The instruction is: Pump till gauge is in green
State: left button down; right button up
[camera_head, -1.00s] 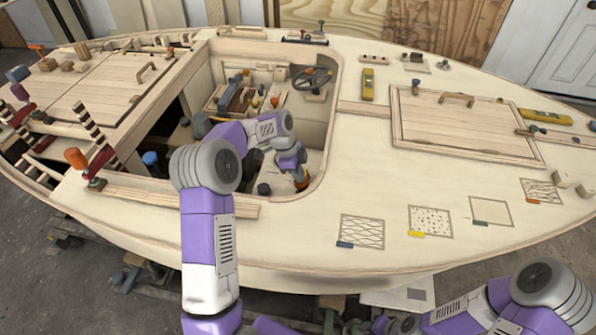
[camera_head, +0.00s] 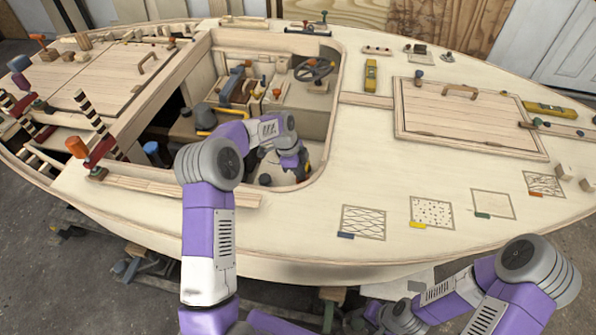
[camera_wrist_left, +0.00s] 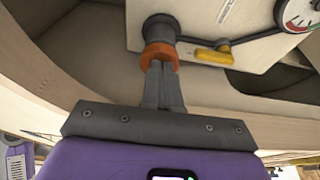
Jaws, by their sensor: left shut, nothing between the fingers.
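In the left wrist view, my left gripper (camera_wrist_left: 163,98) is shut and empty. Its fingertips are at an orange ring (camera_wrist_left: 159,53) around the base of a dark grey cylindrical fitting (camera_wrist_left: 160,27) on a pale panel; I cannot tell whether they touch. A dark hose or bar runs from there toward a round gauge (camera_wrist_left: 298,14) at the top right corner. The gauge is cut off by the frame, and I cannot read its needle. In the head view my left arm reaches down into the cockpit, with the gripper mostly hidden by its own wrist.
A yellow lever (camera_wrist_left: 213,56) sits on the panel near the fitting. The cockpit rim (camera_head: 330,150) surrounds my left arm closely. A steering wheel (camera_head: 314,69) and a box of tools stand at the cockpit's far side.

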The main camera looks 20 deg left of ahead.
pick_arm(q)
jog(key=shift+s+r+p, duration=0.1)
jog(key=shift+r+p, duration=0.1)
jog(key=shift+p, duration=0.2)
notch_tip(320, 180, up, 5)
jog(key=p, duration=0.3)
jog(key=shift+a, duration=0.15)
jog(key=p+v, duration=0.2)
jog(key=v, duration=0.6)
jog(key=shift+r, duration=0.3)
jog(key=shift+a, duration=0.1)
